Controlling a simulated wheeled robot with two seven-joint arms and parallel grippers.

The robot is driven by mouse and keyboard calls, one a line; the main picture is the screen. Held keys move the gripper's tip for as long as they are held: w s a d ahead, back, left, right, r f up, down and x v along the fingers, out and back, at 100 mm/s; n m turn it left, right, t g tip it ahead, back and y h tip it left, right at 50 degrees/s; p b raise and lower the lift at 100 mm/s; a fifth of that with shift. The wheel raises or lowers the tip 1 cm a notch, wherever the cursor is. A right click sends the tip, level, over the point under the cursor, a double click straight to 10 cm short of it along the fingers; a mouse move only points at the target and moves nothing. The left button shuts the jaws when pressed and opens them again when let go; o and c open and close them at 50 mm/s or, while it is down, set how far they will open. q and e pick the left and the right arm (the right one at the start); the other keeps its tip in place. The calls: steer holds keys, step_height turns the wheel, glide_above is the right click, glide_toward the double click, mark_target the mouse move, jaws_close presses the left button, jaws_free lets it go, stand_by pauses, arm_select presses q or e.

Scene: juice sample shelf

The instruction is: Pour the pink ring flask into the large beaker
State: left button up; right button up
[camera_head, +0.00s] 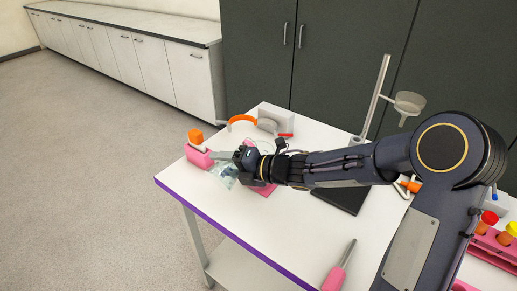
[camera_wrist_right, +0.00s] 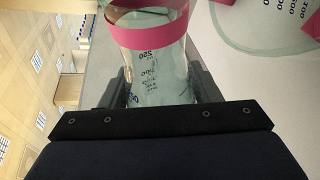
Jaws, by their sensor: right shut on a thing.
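The pink ring flask (camera_wrist_right: 153,72) is clear glass with dark graduation marks and a pink band. In the right wrist view it sits between both fingers of my right gripper (camera_wrist_right: 160,88), which is shut on it. The room appears sideways there, so the flask looks strongly tilted. A large glass vessel with bigger numbers, which looks like the large beaker (camera_wrist_right: 245,30), shows at the upper right, beside the flask. In the head view my right gripper (camera_head: 238,158) is above the table's left part; clear glass (camera_head: 222,175) shows just below it. Whether liquid is flowing cannot be told.
Behind the gripper is an orange arched item (camera_head: 241,119). A ring stand (camera_head: 377,92) rises at the back. A pink-handled tool (camera_head: 337,274) lies in front; a pink tube rack (camera_head: 492,245) is at right.

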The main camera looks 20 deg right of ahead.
steer(key=shift+w+d+r+m+y+p, duration=0.2)
steer(key=shift+d+r+m+p, duration=0.15)
steer(key=shift+p, duration=0.25)
steer(key=shift+w+d+r+m+y+p, duration=0.1)
steer(key=shift+r+m+y+p, duration=0.15)
steer(key=shift+r+p, duration=0.25)
stand_by(0.7)
steer(key=shift+r+m+y+p, duration=0.25)
steer(key=shift+r+m+p, duration=0.2)
steer(key=shift+m+p, duration=0.15)
stand_by(2.1)
